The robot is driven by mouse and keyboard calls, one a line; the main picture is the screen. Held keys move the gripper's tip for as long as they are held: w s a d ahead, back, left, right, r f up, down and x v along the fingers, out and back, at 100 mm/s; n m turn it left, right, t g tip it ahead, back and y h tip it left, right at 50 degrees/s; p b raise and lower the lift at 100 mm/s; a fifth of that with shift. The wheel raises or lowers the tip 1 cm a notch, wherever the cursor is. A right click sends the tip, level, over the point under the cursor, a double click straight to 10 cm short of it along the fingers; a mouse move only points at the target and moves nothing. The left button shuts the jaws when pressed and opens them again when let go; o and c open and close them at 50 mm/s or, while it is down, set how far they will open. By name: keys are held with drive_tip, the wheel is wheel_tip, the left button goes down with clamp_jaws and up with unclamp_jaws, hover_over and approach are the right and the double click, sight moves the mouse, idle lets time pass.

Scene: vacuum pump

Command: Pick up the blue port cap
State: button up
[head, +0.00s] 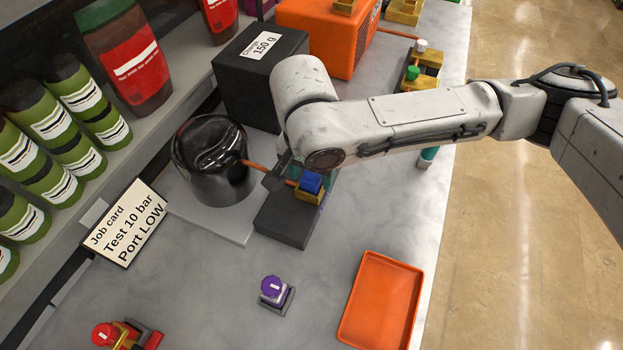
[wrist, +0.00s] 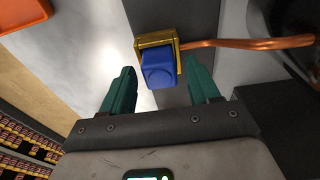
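The blue port cap (head: 311,182) sits on a brass port block (head: 309,195) at the dark grey base beside the glossy black pump dome. In the wrist view the blue cap (wrist: 159,70) lies ahead of my gripper (wrist: 162,88), against the brass block (wrist: 143,43). The two green fingers are spread wide, one on each side of the cap, with a gap to each. The right finger looks closer to the cap than the left. In the head view my arm hides most of the gripper.
A copper pipe (wrist: 250,43) runs from the brass block. The black dome (head: 212,160) stands to its left. A black 150 g box (head: 258,75) is behind. An orange tray (head: 381,301) and a purple-knobbed part (head: 273,289) are in front, with clear table around them.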

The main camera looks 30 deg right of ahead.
drive_tip(key=c, duration=1)
drive_tip(key=shift+o, duration=0.2)
drive_tip(key=shift+r, duration=0.2)
